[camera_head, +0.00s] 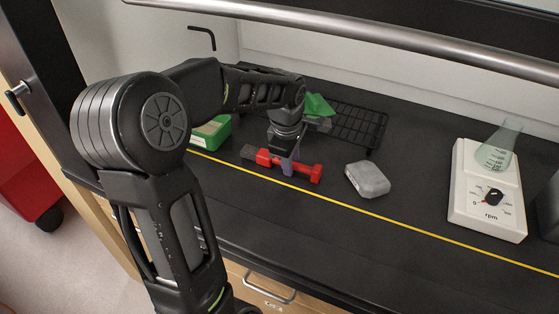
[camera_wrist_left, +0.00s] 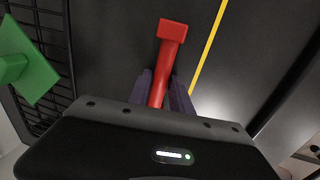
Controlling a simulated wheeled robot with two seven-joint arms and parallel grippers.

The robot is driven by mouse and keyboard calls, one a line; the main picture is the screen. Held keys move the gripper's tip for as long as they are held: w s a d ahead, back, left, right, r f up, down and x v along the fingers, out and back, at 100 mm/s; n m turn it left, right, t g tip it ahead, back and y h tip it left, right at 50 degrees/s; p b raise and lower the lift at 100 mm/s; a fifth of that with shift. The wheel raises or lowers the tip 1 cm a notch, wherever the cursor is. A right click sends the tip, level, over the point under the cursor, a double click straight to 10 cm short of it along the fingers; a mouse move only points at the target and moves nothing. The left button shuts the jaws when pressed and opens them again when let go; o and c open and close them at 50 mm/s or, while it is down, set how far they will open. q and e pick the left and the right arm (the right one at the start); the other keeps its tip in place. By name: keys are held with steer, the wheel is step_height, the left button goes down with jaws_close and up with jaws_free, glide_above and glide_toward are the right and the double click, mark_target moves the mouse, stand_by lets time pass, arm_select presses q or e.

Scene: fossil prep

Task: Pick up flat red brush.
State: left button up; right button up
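The flat red brush (camera_head: 303,172) lies on the black bench, with a dark grey end at its left and a red block at its right end. In the left wrist view the red handle (camera_wrist_left: 159,88) runs down between the fingers, its square end pointing away. My left gripper (camera_head: 287,166) reaches down over the brush from above. Its purple fingers (camera_wrist_left: 161,90) stand on both sides of the handle, very close to it. I cannot tell whether they press on it. The gripper body hides the brush's near part in the wrist view. My right gripper is not in view.
A grey stone (camera_head: 367,180) lies right of the brush. A black wire rack (camera_head: 357,124) with a green object (camera_head: 318,106) is behind. A green box (camera_head: 211,132) stands left. A white stirrer (camera_head: 487,208) with a flask (camera_head: 497,150) is far right. A yellow line (camera_head: 400,219) crosses the clear front.

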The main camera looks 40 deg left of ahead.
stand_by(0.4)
arm_select(q)
jaws_close()
stand_by(1.3)
